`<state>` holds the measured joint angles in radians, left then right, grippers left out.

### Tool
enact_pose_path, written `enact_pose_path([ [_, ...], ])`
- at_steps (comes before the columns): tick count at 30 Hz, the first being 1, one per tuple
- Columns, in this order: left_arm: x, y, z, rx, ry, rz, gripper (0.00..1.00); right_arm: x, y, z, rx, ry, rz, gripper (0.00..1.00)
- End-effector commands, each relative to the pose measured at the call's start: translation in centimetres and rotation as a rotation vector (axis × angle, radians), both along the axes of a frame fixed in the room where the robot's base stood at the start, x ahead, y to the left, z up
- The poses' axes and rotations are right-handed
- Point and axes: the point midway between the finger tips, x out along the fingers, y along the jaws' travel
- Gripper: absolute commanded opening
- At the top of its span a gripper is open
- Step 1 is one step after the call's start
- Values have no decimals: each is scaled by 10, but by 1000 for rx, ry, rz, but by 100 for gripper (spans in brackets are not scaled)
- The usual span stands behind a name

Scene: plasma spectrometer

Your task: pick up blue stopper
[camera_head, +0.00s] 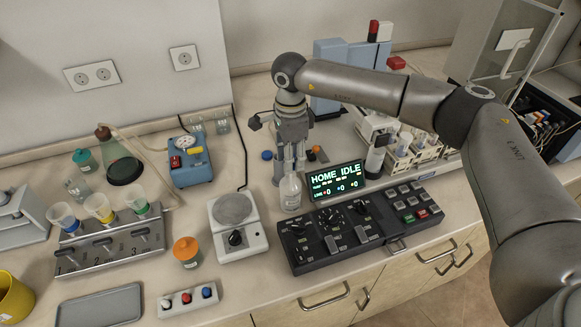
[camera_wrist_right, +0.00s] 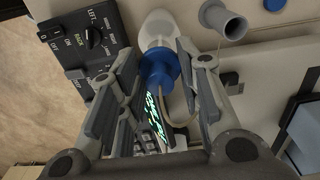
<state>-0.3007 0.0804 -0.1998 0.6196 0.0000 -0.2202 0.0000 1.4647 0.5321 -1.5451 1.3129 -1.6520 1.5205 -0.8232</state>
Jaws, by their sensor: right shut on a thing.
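The blue stopper (camera_wrist_right: 158,68) is between the two fingers of my right gripper (camera_wrist_right: 156,70) in the wrist view, and the gripper is shut on it. The clear white bottle (camera_wrist_right: 157,27) is right behind the stopper there. In the head view my right gripper (camera_head: 288,172) points down just above the bottle (camera_head: 291,193), which stands upright on the bench. The fingers hide the stopper in that view. I cannot tell whether the stopper is still seated in the bottle's neck. My left gripper is not in view.
The lit display (camera_head: 337,181) and black control panel (camera_head: 345,228) are close on the right of the bottle. A small blue cap (camera_head: 267,155) lies behind.

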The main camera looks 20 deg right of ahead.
Motion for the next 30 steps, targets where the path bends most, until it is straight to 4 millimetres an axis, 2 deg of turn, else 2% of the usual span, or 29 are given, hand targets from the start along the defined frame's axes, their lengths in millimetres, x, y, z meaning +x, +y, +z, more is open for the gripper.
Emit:
enact_pose_path([
  [1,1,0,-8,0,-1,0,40,1,0,7,2,-6,-1,10],
  [9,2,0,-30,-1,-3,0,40,1,1,65,1,-5,0,10],
  [18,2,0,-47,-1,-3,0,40,0,1,126,2,-4,0,10],
  [24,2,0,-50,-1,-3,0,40,0,1,145,0,-1,1,10],
  [30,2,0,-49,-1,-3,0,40,0,0,148,0,0,0,10],
])
